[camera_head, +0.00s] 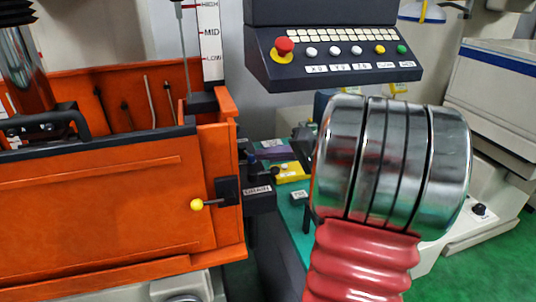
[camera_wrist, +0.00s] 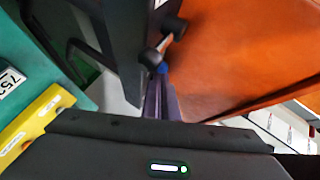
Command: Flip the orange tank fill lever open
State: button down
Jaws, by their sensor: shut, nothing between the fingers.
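The orange tank (camera_head: 90,215) fills the left of the head view; its wall (camera_wrist: 225,50) is at the right of the wrist view. A short dark lever-like part with rounded ends (camera_wrist: 160,45) stands by the wall. My gripper (camera_wrist: 161,78) is shut and empty, its fingertips close below that part; I cannot tell whether they touch. A small blue spot shows at the tips. A yellow-knobbed lever (camera_head: 197,204) is on the tank's front, beside a block labelled DRAIN (camera_head: 258,196). In the head view my arm mostly hides my gripper.
A dark control panel (camera_head: 335,55) with coloured buttons is above. A level gauge (camera_head: 211,42) marked HIGH, MID and LOW stands at the tank. A yellow object (camera_head: 293,173) lies on a green surface right of the tank; it also shows in the wrist view (camera_wrist: 38,118).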

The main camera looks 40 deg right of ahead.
jog(key=shift+a, duration=1.2)
jog(key=shift+d, duration=0.1)
jog(key=v, duration=1.3)
jog(key=shift+s, duration=0.35)
jog(key=shift+d, duration=0.15)
